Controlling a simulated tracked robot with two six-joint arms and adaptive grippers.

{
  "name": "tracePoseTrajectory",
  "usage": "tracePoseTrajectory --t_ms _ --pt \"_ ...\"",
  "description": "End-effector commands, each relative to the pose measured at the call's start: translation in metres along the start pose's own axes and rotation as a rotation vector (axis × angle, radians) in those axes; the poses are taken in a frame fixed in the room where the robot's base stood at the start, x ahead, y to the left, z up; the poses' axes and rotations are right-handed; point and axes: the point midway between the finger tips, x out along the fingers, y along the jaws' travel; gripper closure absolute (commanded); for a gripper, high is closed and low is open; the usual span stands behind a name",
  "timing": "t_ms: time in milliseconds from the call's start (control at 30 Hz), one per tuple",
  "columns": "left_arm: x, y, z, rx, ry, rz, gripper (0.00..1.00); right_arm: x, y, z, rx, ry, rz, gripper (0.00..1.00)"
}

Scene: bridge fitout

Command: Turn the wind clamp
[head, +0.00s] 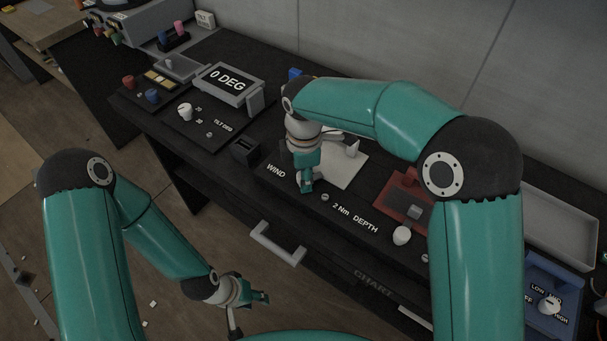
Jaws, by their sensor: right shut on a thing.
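The wind clamp, beside the printed word WIND on the dark console (276,171), is mostly hidden by my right gripper (306,184). That gripper points down at the console front, just right of the label, and is shut on the clamp. A pale plate (345,172) with a white upright part (352,149) lies just behind it, partly covered by my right arm. My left gripper (264,297) is low in front of the console, away from it, with nothing visible in it; its finger opening is too small to tell.
A display reading 0 DEG (228,84) and a white tilt knob (185,112) are to the left. Right of the clamp are a red panel (395,195), a white DEPTH knob (402,235) and a blue switch box (541,290). A drawer handle (277,244) sticks out in front.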

Motion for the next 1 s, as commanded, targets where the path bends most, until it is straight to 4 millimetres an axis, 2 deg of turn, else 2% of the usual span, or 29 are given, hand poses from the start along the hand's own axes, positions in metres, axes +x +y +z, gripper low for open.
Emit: tracePoseTrajectory --t_ms 1000 --pt "0.0059 -0.0021 0.0 0.0 0.0 0.0 0.6 -0.0022 0.0027 -0.0009 0.923 0.007 0.01 1.0"
